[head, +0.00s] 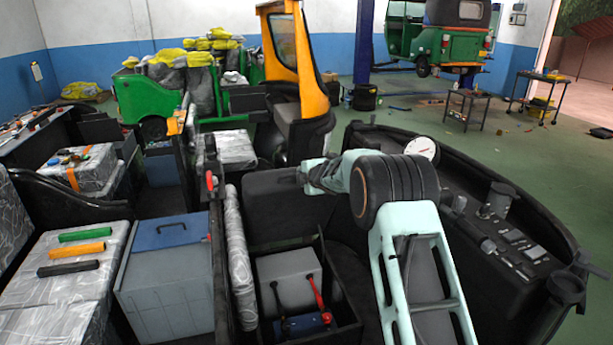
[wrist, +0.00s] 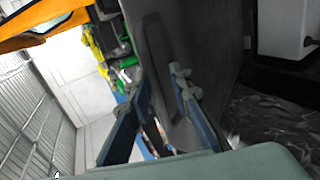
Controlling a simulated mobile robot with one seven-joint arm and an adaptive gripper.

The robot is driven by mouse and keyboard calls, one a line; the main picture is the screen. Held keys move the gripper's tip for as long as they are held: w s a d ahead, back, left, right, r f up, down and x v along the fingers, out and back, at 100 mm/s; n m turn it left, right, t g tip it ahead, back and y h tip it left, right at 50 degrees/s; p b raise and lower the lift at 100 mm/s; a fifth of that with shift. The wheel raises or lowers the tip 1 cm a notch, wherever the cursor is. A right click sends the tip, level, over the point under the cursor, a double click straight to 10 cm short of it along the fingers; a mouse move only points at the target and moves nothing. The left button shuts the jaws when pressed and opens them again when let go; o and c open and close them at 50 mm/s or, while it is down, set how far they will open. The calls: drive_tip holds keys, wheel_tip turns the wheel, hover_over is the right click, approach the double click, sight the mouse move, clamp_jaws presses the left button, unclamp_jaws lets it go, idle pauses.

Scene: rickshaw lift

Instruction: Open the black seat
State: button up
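The black seat (head: 283,212) is a dark upholstered panel standing upright behind an open compartment (head: 330,335) in the head view. It is also the dark grey surface (wrist: 213,45) in the wrist view, with a darker strip (wrist: 160,45) along it. My gripper (head: 303,178) is at the seat's upper right edge in the head view. In the wrist view my gripper (wrist: 160,72) has its two blue fingers apart, with the dark strip between and beyond them. I cannot tell whether they touch the seat.
A grey box (head: 288,280) with red-handled parts lies in the compartment. A blue-lidded grey bin (head: 165,285) and a plastic-wrapped seat (head: 65,260) stand left. A black dashboard shell (head: 500,235) curves around the right. Green floor lies open behind it.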

drive_tip(key=v, duration=1.2)
drive_tip(key=shift+w, duration=0.1)
